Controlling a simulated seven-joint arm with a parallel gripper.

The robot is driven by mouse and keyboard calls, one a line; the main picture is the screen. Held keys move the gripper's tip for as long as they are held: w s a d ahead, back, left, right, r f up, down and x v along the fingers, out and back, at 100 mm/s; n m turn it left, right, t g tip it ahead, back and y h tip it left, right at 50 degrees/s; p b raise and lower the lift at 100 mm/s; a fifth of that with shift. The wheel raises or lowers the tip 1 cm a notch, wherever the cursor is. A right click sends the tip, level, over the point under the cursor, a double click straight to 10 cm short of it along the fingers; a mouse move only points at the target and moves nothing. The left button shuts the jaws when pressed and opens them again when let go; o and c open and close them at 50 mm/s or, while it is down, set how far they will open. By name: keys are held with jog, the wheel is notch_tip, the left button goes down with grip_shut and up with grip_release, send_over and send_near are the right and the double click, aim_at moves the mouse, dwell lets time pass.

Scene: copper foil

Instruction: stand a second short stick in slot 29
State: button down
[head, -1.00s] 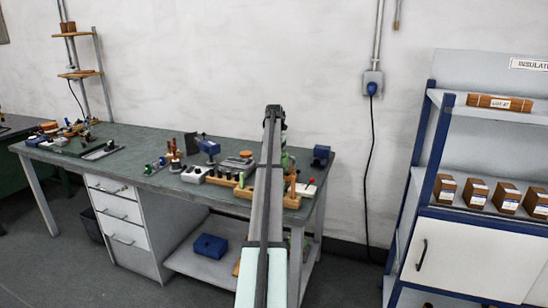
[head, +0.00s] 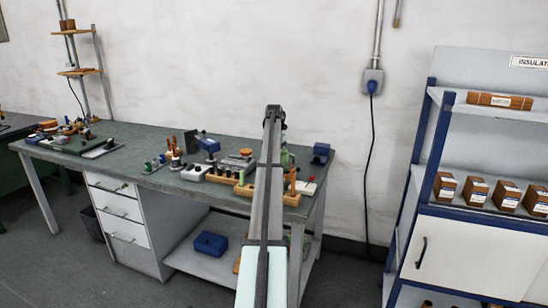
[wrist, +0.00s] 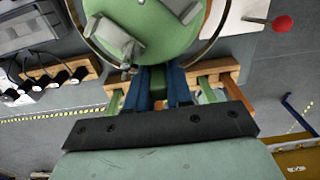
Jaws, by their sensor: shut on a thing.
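In the wrist view my gripper (wrist: 160,88) points down, its two blue fingers close together above a pale wooden rack (wrist: 209,68). It is shut on a thin thing, likely a short stick, mostly hidden between the fingers and behind the black bar. I cannot read any slot number, so slot 29 cannot be picked out. In the head view my arm covers the gripper and part of the wooden rack (head: 292,201) at the bench's right end.
A green round piece with grey parts (wrist: 150,25) is close to the fingers. A wooden holder with black pieces (wrist: 60,80) is at left, a red knob (wrist: 282,23) at upper right. Several small tools crowd the bench (head: 140,181). A blue box (head: 210,244) sits on its lower shelf.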

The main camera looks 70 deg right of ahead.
jog(key=shift+f, duration=0.9)
dwell(0.5)
jog(key=c, duration=0.9)
grip_release()
jog(key=shift+c, duration=0.2)
jog(key=shift+r, duration=1.05)
jog(key=shift+r, duration=3.45)
